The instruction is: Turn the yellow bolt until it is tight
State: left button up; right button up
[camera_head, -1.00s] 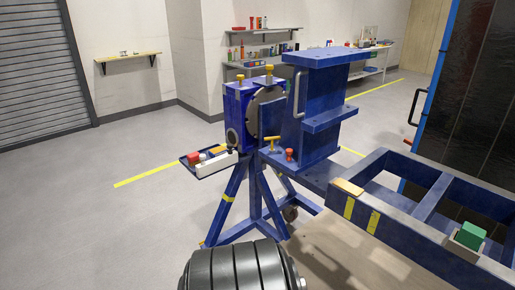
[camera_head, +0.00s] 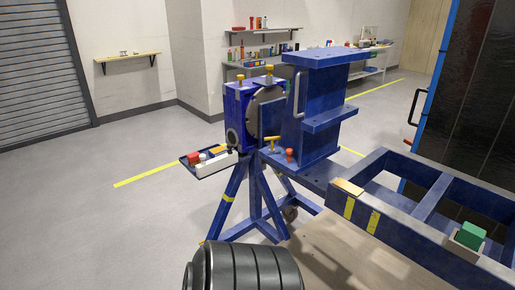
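Several yellow bolts or knobs show on the blue rotary jig (camera_head: 238,105). One yellow knob (camera_head: 240,79) stands on top of its head at the left, and another yellow knob (camera_head: 269,70) stands just to the right. A yellow T-shaped handle (camera_head: 271,143) sits lower, in front of the jig's upright plate. I cannot tell which of these is the task's bolt or how tight any is. Neither gripper is in view. A black ribbed part, probably of my own arm, shows at the bottom middle, well below the jig.
A red knob (camera_head: 290,155) sits beside the T-handle. A small tray (camera_head: 207,173) with red, white and orange items juts from the jig's left. A blue frame (camera_head: 420,222) holding a green block (camera_head: 472,233) fills the right. The floor at left is clear.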

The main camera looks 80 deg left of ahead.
aim_at(271, 149)
jog(key=u, duration=2.5)
